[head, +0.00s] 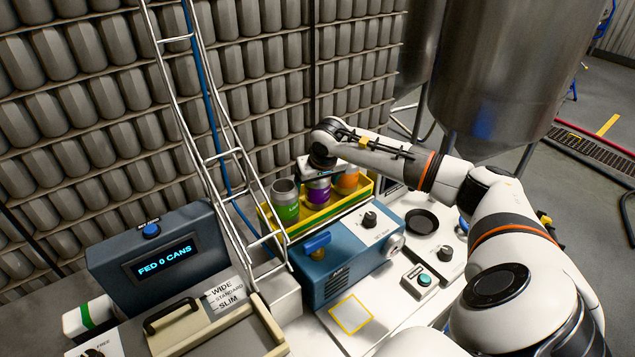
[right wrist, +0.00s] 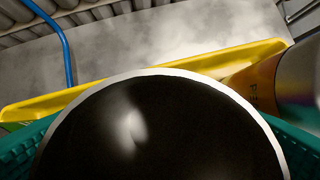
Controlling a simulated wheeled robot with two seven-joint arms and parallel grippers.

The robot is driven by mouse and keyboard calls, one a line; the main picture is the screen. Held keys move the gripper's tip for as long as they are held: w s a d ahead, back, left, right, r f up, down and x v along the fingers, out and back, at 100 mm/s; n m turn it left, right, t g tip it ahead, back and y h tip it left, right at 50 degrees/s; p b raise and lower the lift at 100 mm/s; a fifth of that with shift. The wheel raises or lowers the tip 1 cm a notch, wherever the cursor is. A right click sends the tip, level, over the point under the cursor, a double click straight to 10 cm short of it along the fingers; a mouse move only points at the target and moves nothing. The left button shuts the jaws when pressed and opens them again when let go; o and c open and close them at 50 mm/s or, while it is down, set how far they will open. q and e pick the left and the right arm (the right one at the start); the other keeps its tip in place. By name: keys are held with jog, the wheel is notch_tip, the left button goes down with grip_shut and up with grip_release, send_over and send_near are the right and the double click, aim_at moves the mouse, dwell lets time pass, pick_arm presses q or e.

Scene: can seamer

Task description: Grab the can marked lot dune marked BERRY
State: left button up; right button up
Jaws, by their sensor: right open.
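A purple can (head: 318,191) stands in the middle of a yellow tray (head: 322,222), between a green can (head: 286,205) and an orange can (head: 347,180). The label and lot on the purple can are too small to read. My right gripper (head: 318,173) is over the purple can, hiding part of its top. In the right wrist view, a round dark can mouth with a pale rim (right wrist: 160,125) fills the space between the teal finger pads, which are open on either side of it. My left gripper is not in view.
The orange can (right wrist: 255,85) is close beside the right finger. A blue machine (head: 345,262) with knobs stands in front of the tray. A metal ladder-like chute (head: 222,150) rises left of the tray. A display box (head: 165,262) reads FED 0 CANS.

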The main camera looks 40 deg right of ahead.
jog(key=c, duration=1)
jog(key=shift+r, duration=0.1)
